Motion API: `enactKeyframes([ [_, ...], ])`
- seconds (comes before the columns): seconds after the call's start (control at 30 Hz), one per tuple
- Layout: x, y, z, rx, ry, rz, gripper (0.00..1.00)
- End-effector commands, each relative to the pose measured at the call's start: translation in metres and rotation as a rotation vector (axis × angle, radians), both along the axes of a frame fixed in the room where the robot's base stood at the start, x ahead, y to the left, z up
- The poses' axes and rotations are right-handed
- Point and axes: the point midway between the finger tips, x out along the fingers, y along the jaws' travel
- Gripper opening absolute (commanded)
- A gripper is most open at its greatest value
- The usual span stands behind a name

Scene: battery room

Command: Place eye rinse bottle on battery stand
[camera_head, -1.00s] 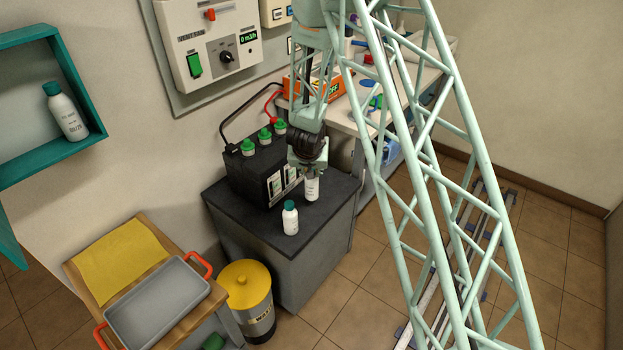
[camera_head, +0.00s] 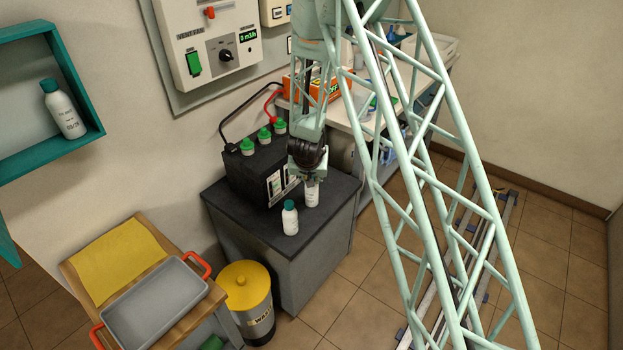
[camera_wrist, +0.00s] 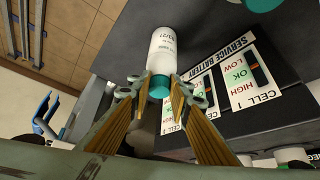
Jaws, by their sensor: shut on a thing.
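My gripper (camera_head: 308,178) is shut on a white bottle with a teal cap (camera_head: 312,195), holding it upright over the front of the dark battery stand (camera_head: 326,222). In the wrist view the fingers (camera_wrist: 159,90) close around the teal cap of the held bottle (camera_wrist: 162,47); its label is too small to read surely. The bottle's base is at or very near the stand top; I cannot tell if it touches. A second similar bottle (camera_head: 290,219) stands upright on the stand, left of the held one. A third (camera_head: 64,112) stands in the teal wall cabinet (camera_head: 93,112).
The service battery (camera_head: 252,168) with green caps and cables stands close behind the held bottle. A yellow-lidded waste bin (camera_head: 247,290) and a trolley with a grey tray (camera_head: 155,303) are at the left. A bench with an orange box (camera_head: 300,87) is behind.

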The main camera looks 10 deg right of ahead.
Motion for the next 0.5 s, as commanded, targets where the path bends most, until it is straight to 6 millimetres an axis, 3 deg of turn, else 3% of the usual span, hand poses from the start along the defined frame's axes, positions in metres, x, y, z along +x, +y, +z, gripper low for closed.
enactKeyframes([
  [0.2, 0.0, 0.0, -0.0007, 0.0, 0.0, 0.0, 0.32],
  [0.5, 0.0001, 0.0, -0.0003, 0.0, 0.0, 0.0, 0.32],
])
